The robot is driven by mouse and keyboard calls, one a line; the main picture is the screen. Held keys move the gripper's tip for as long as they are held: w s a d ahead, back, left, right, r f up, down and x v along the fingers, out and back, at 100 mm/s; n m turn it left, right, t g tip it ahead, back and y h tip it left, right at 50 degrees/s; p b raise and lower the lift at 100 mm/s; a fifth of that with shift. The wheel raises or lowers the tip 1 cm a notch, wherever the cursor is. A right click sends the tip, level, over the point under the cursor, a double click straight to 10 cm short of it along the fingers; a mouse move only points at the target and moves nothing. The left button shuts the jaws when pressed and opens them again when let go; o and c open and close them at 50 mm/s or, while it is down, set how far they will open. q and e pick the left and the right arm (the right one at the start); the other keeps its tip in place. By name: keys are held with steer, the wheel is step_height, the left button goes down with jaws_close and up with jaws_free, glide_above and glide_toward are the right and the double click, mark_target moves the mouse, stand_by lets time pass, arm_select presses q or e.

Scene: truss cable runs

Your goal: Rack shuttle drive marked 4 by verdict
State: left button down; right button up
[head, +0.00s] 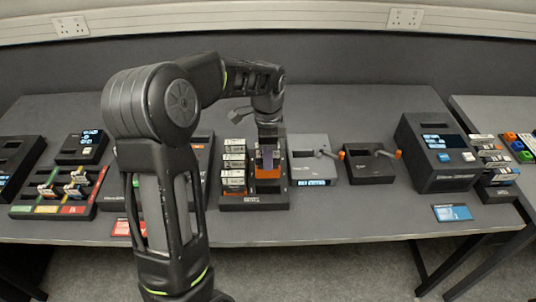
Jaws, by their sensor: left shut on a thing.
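My left gripper (268,150) points down over the right part of a black tray (255,203) at the middle of the table. It is shut on a drive, mostly hidden by the fingers, above or in an orange bay (268,173); I cannot tell which. Several white-labelled drives (233,164) stand in a column in the left part of the tray; their marks are too small to read. A black rack (20,212) at the left has green, yellow and red front labels and several drives standing in it. My right gripper is not in view.
To the right stand a grey device (310,170) and a black device (368,168), each with an orange-tipped lever. Beyond them are a large black box with a screen (437,140) and a blue card (452,213). My left arm hides part of the table.

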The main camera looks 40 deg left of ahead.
arm_select(q)
steer(key=shift+f, duration=0.15)
steer(key=shift+f+b, duration=2.25)
steer(key=shift+f, duration=0.7)
steer(key=shift+f+b, duration=1.35)
steer(key=shift+f, duration=0.85)
stand_by(1.0)
steer(key=c, duration=0.8)
jaws_free()
steer(key=shift+o, duration=0.2)
steer(key=shift+r, duration=0.1)
